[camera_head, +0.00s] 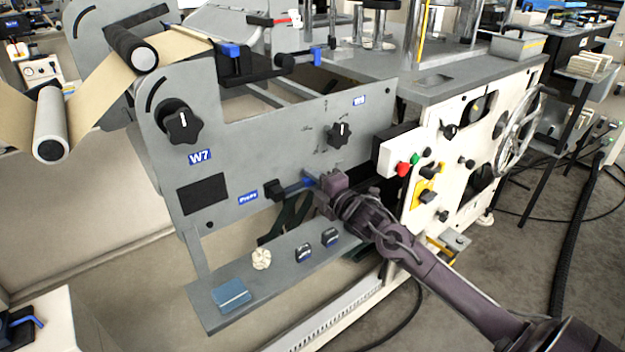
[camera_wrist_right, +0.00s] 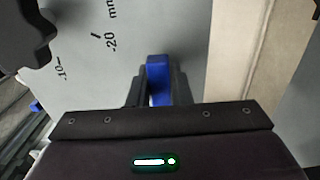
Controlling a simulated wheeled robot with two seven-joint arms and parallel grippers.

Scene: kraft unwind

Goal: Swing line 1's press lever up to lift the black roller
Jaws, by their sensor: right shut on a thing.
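The press lever (camera_head: 290,188) sits low on the grey side plate (camera_head: 270,140), beside a blue "Press" label (camera_head: 248,197). It has a black hub and a blue arm that points right and slightly up. My right gripper (camera_head: 318,182) is at the lever's outer end, shut on its blue handle. In the right wrist view the blue handle (camera_wrist_right: 158,80) stands between the two dark fingers (camera_wrist_right: 159,90). A black roller (camera_head: 133,46) with a pale end shows at the upper left, with brown paper (camera_head: 175,50) running by it. My left gripper is not in view.
A black star knob (camera_head: 183,122) sits above the W7 label, and a smaller knob (camera_head: 340,134) to its right. A grey shelf (camera_head: 270,285) below holds a blue pad, a crumpled pale piece and two small dark blocks. A white control panel (camera_head: 440,170) stands to the right.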

